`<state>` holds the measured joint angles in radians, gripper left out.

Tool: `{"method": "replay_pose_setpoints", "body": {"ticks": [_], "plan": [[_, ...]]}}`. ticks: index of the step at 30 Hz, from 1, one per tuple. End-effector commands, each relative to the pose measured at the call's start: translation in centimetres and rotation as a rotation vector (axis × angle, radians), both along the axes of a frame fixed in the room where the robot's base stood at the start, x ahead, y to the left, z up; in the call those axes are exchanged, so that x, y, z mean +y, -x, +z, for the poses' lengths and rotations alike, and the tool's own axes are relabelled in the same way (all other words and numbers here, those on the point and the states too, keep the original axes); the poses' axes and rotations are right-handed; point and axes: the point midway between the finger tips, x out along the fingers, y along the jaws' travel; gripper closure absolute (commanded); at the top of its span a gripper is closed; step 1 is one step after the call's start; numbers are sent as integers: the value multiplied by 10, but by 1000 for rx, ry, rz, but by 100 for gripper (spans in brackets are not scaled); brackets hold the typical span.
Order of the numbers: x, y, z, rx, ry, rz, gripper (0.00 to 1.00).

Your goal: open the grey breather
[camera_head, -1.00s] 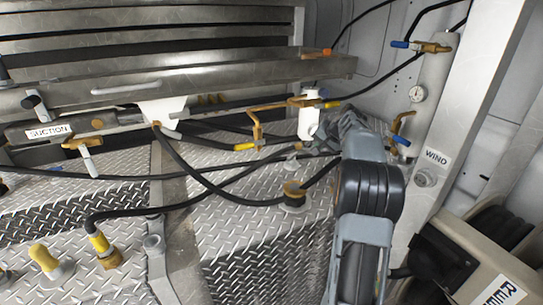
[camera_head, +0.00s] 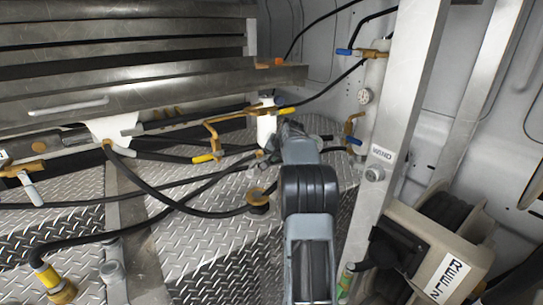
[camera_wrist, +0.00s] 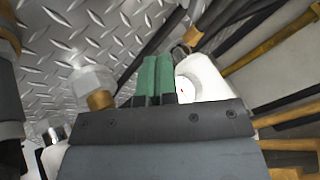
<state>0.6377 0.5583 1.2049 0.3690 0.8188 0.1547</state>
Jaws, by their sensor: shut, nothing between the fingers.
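My gripper (camera_wrist: 155,78) shows in the wrist view as two green fingertips pressed together, with nothing between them. A pale grey hexagonal cap (camera_wrist: 92,80) on a brass neck stands to the left of the fingertips, apart from them; it looks like the grey breather. I cannot tell whether it is open. In the head view my arm hides part of the area around my gripper (camera_head: 284,132), and I cannot pick out the breather clearly there.
A white canister (camera_head: 266,126) is close by; a white rounded part (camera_wrist: 203,78) is right of the fingertips in the wrist view. Black hoses (camera_head: 190,208) cross the diamond-plate deck. A metal post (camera_head: 395,120) and a reel box (camera_head: 440,255) stand to the right.

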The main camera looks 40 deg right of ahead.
Motion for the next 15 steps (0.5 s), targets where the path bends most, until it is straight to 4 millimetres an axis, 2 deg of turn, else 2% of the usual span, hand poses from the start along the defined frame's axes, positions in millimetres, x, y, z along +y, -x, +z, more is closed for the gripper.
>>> {"method": "replay_pose_setpoints", "body": {"ticks": [3, 11, 15], "plan": [[-2, -14, -20, 3, -2, 1, 100], [-8, -42, -57, 1, -1, 1, 100], [1, -59, -57, -1, 1, 3, 100]]}}
